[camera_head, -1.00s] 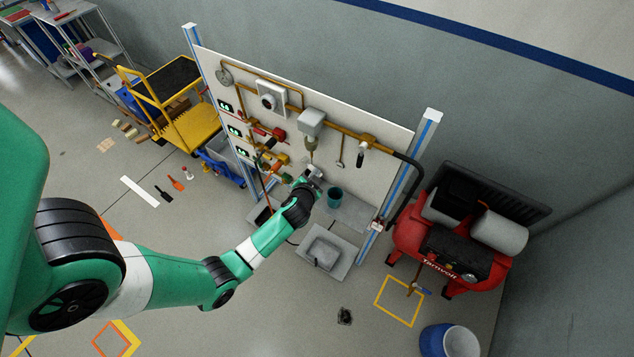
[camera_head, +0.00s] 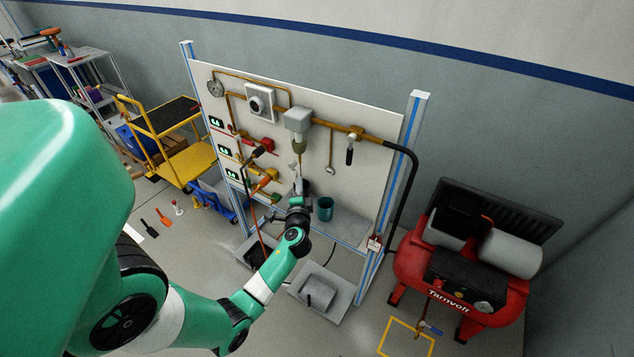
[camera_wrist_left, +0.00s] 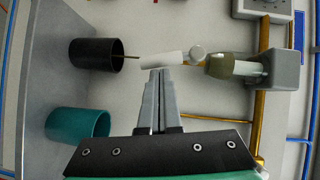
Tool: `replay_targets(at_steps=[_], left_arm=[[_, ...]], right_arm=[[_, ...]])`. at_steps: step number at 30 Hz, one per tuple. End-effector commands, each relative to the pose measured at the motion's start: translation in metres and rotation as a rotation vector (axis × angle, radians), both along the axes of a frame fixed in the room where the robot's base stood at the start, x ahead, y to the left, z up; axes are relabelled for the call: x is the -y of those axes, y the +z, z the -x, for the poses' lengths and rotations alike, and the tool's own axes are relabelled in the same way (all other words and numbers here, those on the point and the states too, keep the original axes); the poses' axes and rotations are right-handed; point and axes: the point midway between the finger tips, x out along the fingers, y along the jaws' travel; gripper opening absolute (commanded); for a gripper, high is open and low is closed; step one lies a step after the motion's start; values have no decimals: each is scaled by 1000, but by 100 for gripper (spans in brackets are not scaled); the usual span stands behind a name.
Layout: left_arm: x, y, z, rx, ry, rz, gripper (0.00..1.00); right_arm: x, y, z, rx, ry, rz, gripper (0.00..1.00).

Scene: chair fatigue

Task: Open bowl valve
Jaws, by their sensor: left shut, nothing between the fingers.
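A grey box-shaped unit (camera_head: 297,118) on the panel carries an olive bowl (camera_head: 299,146) underneath; both also show in the left wrist view, the unit (camera_wrist_left: 287,70) and the bowl (camera_wrist_left: 235,66). A pale round fitting (camera_wrist_left: 197,52) sits at the bowl's lower end, with a white lever-like piece (camera_wrist_left: 160,58) below it and a thin tube beyond. My left gripper (camera_head: 298,187) is below the bowl. In the left wrist view its fingers (camera_wrist_left: 160,76) are shut and empty, tips close beside the white piece; I cannot tell whether they touch. My right gripper is out of view.
A teal cup (camera_head: 325,208) stands on the panel's shelf; a dark cup (camera_wrist_left: 96,56) is under the tube. A black-handled lever (camera_head: 350,150) hangs right of the bowl. A red compressor (camera_head: 455,270) stands at the right. Yellow pipes run across the panel.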

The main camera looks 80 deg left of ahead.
Motion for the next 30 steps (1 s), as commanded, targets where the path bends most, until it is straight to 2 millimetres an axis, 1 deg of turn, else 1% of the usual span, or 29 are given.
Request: replay_targets(at_steps=[1, 6, 10, 16, 30], left_arm=[[-2, -10, 4, -24, 4, -20, 0], [-5, -12, 9, -104, 7, -82, 0], [-7, -11, 12, -144, 8, -114, 0], [-8, -10, 13, -178, 7, -139, 0], [-8, -9, 13, -182, 6, -143, 0]], right_arm=[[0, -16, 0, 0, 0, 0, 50], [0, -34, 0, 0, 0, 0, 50], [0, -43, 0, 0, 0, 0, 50], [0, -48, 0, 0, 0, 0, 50], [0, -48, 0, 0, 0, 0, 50]])
